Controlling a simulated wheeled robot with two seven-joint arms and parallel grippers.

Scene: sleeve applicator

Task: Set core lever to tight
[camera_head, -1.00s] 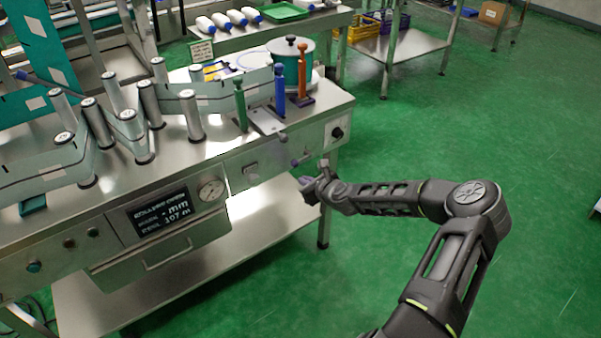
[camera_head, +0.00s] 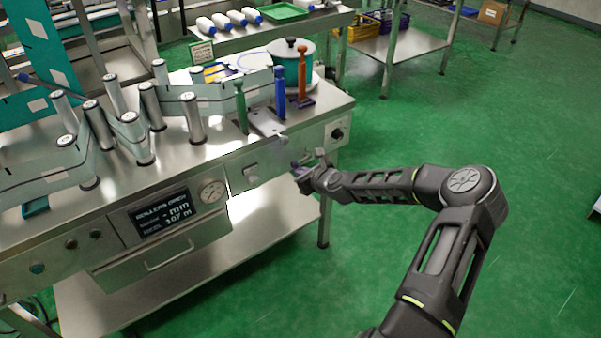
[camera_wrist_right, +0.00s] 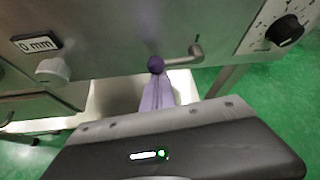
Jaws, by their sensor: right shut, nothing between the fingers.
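The core lever (camera_wrist_right: 180,65) is a bent metal handle on the front panel in the right wrist view. It points left and ends in a dark purple ball knob (camera_wrist_right: 155,65). My right gripper (camera_wrist_right: 157,82) is shut and empty, its pale purple fingers just below the knob. I cannot tell whether they touch it. In the head view my right gripper (camera_head: 297,170) is at the front panel's right part and hides much of the lever. My left gripper is not in view.
A black dial (camera_head: 338,133) is right of the lever. A pale knob (camera_wrist_right: 52,70) under a "0 mm" display (camera_wrist_right: 37,43) is left of it. Green (camera_head: 241,106), blue (camera_head: 280,92) and orange (camera_head: 302,72) posts stand on the bench top. The floor to the right is clear.

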